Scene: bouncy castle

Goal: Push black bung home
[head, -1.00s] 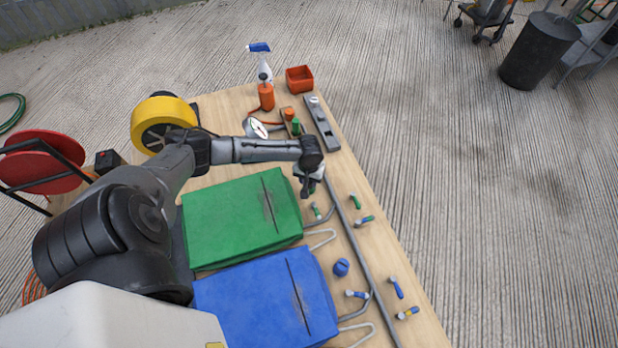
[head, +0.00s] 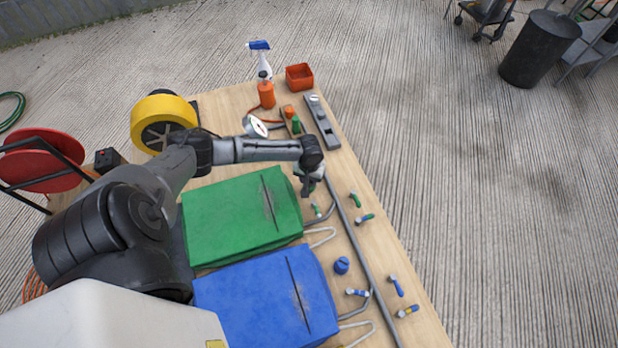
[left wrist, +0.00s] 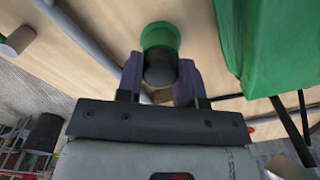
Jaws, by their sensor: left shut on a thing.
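My left gripper (left wrist: 160,80) is at the right of the green inflatable block (head: 240,215), above the table beside the grey pipe; it shows small in the head view (head: 308,188). In the left wrist view its two fingers are closed around a dark, rounded piece, which looks like the black bung (left wrist: 160,68). A green collar (left wrist: 160,38) sits directly beyond the bung, in line with it. I cannot tell how deep the bung sits in the collar. In the head view the bung is hidden by the gripper. My right gripper is not in view.
A blue inflatable block (head: 265,300) lies nearer than the green one. The long grey pipe (head: 350,230) runs along the table's right side, with several small coloured fittings beside it. A spray bottle (head: 262,62), an orange bottle (head: 266,95) and a red bin (head: 299,77) stand at the far end.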

